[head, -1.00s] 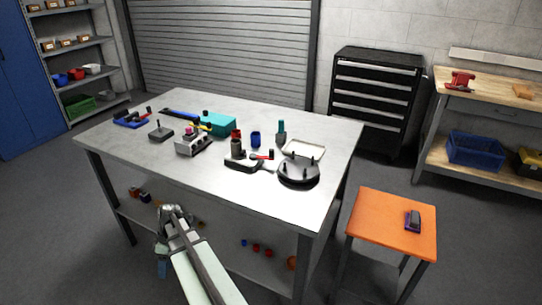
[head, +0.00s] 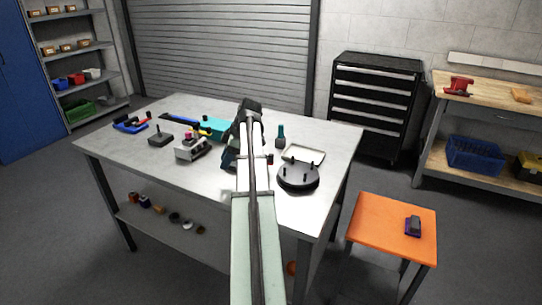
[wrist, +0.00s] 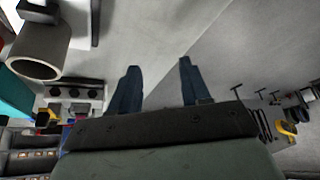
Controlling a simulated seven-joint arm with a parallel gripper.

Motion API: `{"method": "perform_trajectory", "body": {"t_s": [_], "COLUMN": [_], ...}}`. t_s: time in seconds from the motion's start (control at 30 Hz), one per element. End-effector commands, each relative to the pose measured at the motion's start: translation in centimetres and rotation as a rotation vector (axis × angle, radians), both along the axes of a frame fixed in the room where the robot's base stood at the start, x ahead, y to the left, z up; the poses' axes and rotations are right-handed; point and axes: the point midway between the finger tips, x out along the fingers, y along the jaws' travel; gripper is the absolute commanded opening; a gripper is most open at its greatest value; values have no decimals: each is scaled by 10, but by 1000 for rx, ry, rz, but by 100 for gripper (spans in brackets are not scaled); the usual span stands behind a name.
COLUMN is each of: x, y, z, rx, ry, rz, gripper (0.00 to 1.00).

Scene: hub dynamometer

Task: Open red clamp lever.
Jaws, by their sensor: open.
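My gripper (head: 230,158) is over the middle of the grey table, at the end of my raised and bent arm. In the wrist view its two dark blue fingers (wrist: 157,70) are apart with nothing between them. No red lever can be made out clearly in the wrist view. A grey hollow cylinder (wrist: 38,52) is at its upper left.
A round black fixture with pegs (head: 298,177) and a pale tray (head: 304,154) stand right of my arm. A teal box (head: 212,128) and a grey block device (head: 192,149) stand left. The table's front left surface is clear. An orange stool (head: 392,232) stands right.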

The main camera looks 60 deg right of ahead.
Motion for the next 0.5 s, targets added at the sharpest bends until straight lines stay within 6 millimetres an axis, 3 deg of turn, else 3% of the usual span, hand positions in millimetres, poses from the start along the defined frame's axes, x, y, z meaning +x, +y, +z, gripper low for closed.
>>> {"method": "perform_trajectory", "body": {"t_s": [0.03,0.2,0.33,0.5], "x": [-16,-74,-115,-150], "y": [-27,-88,-122,-146], "z": [13,48,71,89], "rx": [-11,-33,-47,-58], "ry": [5,28,44,57], "rz": [-41,-157,-232,-291], "gripper": [47,47,47,47]}}
